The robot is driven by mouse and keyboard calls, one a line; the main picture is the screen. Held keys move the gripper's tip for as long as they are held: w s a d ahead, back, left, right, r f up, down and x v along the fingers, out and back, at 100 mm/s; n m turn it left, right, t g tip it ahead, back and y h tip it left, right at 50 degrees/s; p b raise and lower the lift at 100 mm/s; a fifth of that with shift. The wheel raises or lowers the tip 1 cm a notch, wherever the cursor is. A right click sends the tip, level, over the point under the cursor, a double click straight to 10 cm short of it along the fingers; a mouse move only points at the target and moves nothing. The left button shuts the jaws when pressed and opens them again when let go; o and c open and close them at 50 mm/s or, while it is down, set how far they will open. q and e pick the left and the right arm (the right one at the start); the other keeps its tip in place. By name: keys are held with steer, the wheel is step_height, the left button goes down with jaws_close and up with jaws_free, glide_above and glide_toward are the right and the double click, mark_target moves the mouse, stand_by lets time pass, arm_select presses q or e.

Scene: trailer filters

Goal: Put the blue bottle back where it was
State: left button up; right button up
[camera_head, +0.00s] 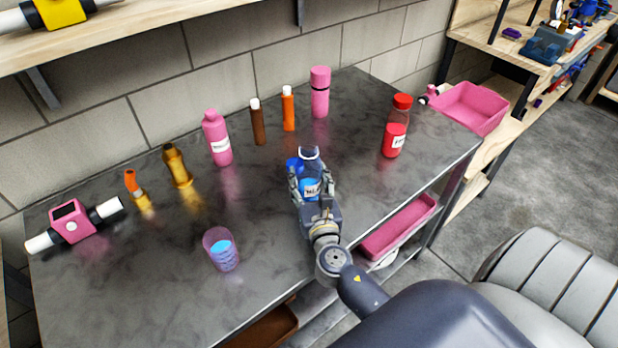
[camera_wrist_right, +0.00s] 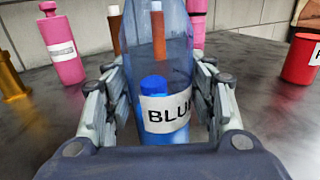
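The blue bottle (camera_head: 311,187) is see-through, with blue liquid and a white label, near the middle of the table. My right gripper (camera_head: 310,190) is shut on it, one finger on each side. In the right wrist view the blue bottle (camera_wrist_right: 165,40) fills the middle, upright between the fingers of the gripper (camera_wrist_right: 165,105), with "BLU" readable on the label. Its base is hidden, so I cannot tell whether it touches the table. A small blue part (camera_head: 293,163) shows beside its upper left; I cannot tell what it is. My left gripper is not in view.
On the table (camera_head: 130,290) stand a pink bottle (camera_head: 218,140), a brown bottle (camera_head: 257,122), an orange bottle (camera_head: 288,108), another pink bottle (camera_head: 319,92) and a red bottle (camera_head: 396,127). A purple cup (camera_head: 221,250) stands at front left. Bare tabletop lies around the gripper.

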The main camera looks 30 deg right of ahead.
steer(key=shift+o, duration=0.8)
steer(key=shift+r, duration=0.15)
steer(key=b+v, duration=0.2)
steer(key=v, duration=0.8)
steer(key=shift+s+a, duration=0.1)
steer(key=shift+s, duration=0.3)
steer(key=shift+s+a+b, duration=0.25)
steer(key=shift+s+b, duration=0.05)
steer(key=shift+s, duration=0.3)
